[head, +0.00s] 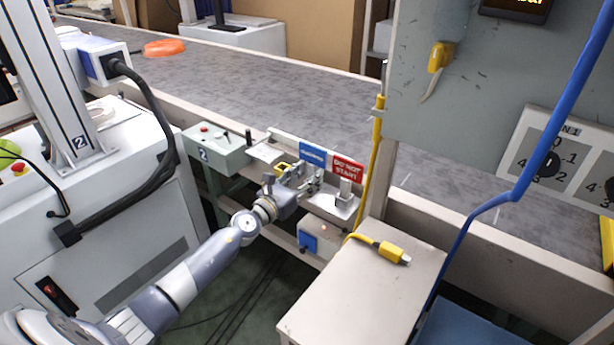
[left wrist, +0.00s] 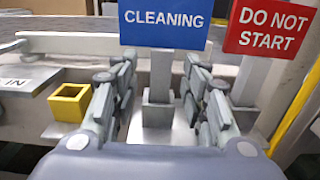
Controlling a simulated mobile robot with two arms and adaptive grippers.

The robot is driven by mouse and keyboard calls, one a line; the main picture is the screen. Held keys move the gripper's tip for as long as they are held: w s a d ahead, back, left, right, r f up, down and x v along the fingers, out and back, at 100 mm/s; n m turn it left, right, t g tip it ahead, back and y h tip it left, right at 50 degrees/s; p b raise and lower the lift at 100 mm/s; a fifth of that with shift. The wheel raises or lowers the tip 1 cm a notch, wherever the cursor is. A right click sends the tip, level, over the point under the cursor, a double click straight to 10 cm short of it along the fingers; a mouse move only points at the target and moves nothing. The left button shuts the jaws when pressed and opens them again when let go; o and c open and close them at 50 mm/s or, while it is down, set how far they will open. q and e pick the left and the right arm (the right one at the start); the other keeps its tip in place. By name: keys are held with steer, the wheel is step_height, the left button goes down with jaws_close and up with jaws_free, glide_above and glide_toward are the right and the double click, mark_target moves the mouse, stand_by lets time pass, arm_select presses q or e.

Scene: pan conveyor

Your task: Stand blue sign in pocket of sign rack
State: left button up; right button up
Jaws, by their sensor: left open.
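The blue sign reading CLEANING (left wrist: 165,22) stands upright on a grey post above a grey block; it also shows in the head view (head: 312,155). My left gripper (left wrist: 160,78) is open, with its fingers on either side of the post below the blue panel. I see gaps between the fingers and the post. The gripper also shows in the head view (head: 306,182). A yellow square socket (left wrist: 69,104), hollow at the top, is on the ledge left of the gripper. Whether it is the rack's pocket I cannot tell. My right gripper is out of view.
A red DO NOT START sign (left wrist: 270,27) stands close to the right of the blue one. A grey control box (head: 217,148) is at the ledge's left. A yellow pole (head: 372,155) rises at the right. The conveyor belt (head: 300,95) runs behind.

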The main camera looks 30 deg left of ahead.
arm_select(q)
steer(key=s+a, duration=0.1)
steer(key=s, duration=0.6)
steer(key=shift+s, duration=0.35)
stand_by(0.4)
